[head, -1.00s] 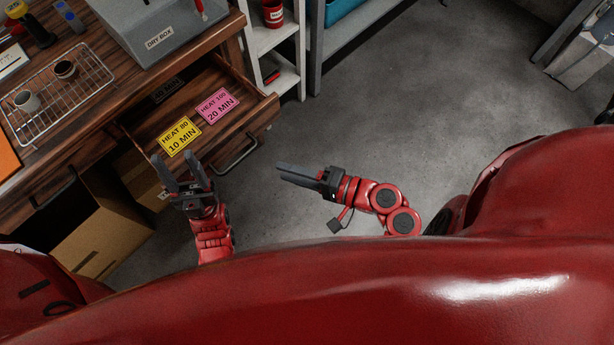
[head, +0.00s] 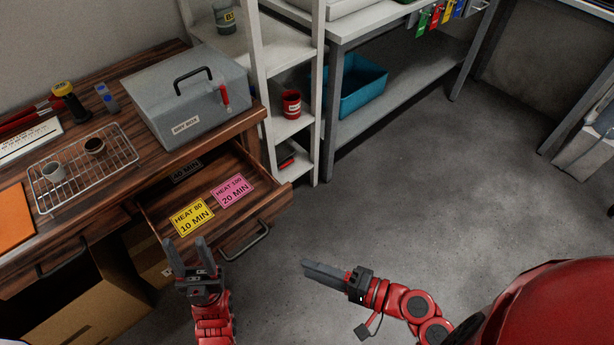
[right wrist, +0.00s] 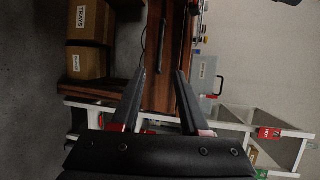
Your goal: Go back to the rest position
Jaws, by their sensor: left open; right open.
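My left gripper (head: 191,262) is open and empty, with its fingers pointing up in the head view, just in front of the open drawer (head: 272,205). My right gripper (head: 306,268) points left over the bare floor; in the right wrist view (right wrist: 157,78) its two fingers are spread with nothing between them. Neither gripper touches anything that I can see.
The drawer holds a yellow card (head: 192,218) and a pink card (head: 233,191). The wooden desk (head: 120,185) bears a grey dry box (head: 190,105) and a wire rack (head: 118,160) with two cups. A white shelf (head: 290,128) stands beside it. Floor (head: 410,190) at right is clear.

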